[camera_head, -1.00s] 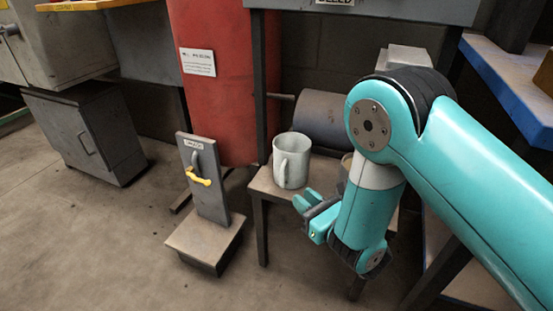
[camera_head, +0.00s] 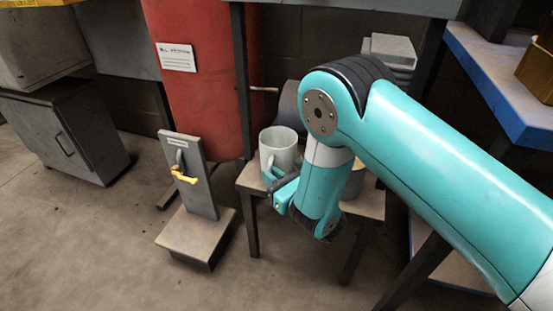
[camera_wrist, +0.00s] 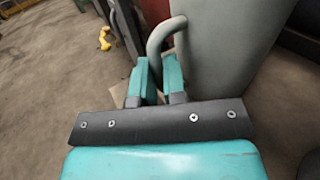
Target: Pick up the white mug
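The white mug (camera_head: 282,146) stands upright on a small table (camera_head: 248,182), its handle side towards my gripper. In the wrist view the mug (camera_wrist: 228,50) is large at upper right, and its curved handle (camera_wrist: 157,37) reaches down to the gap between my fingers. My gripper (camera_head: 274,183) is at the mug's front, low beside the handle. In the wrist view its two teal fingers (camera_wrist: 157,80) are a little apart, one on each side of the handle's lower part. Whether they touch the handle is hidden.
A grey container (camera_head: 352,180) stands right of the mug, partly behind my arm. A grey cylinder (camera_head: 289,105) lies behind. A red cylinder (camera_head: 205,100) and an upright board with a yellow handle (camera_head: 190,175) are at left. A blue-edged shelf (camera_head: 485,80) is at right.

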